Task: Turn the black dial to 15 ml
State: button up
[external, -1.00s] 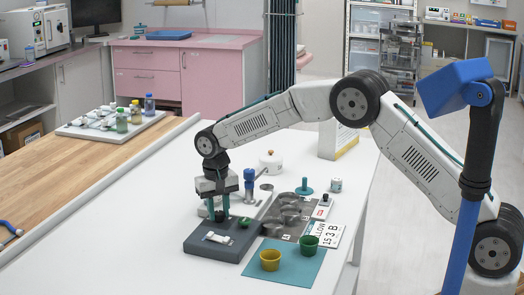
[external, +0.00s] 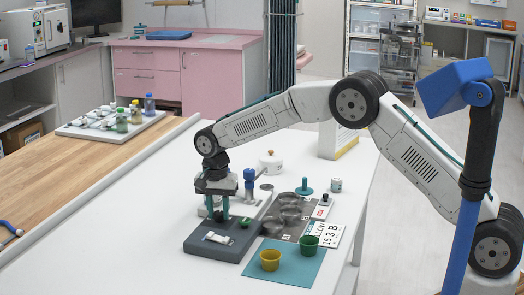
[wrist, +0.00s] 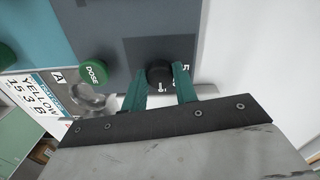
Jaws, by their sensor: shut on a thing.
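The black dial (wrist: 158,75) is on the dark grey dosing unit (external: 210,248), between my gripper's teal fingers in the wrist view. My gripper (wrist: 160,86) is shut on the dial from both sides; in the external view my gripper (external: 217,213) points straight down at the unit's far left part. A white pointer mark shows on the dial's near edge. White scale figures beside it are partly hidden by a finger, so I cannot read the setting. A green DOSE button (wrist: 93,73) sits beside the dial. A card (wrist: 37,95) reads "YELLOW 15 3 B".
The white table is clear to the left.

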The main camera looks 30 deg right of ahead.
aim_at(217, 213)
dwell(0.4)
jog(key=o, duration=1)
jog(key=shift+c, duration=0.2)
jog(key=shift+r, duration=0.1)
notch_tip(217, 213, up, 8)
jog(key=shift+a+f, duration=0.15)
jog(key=shift+f, duration=0.05)
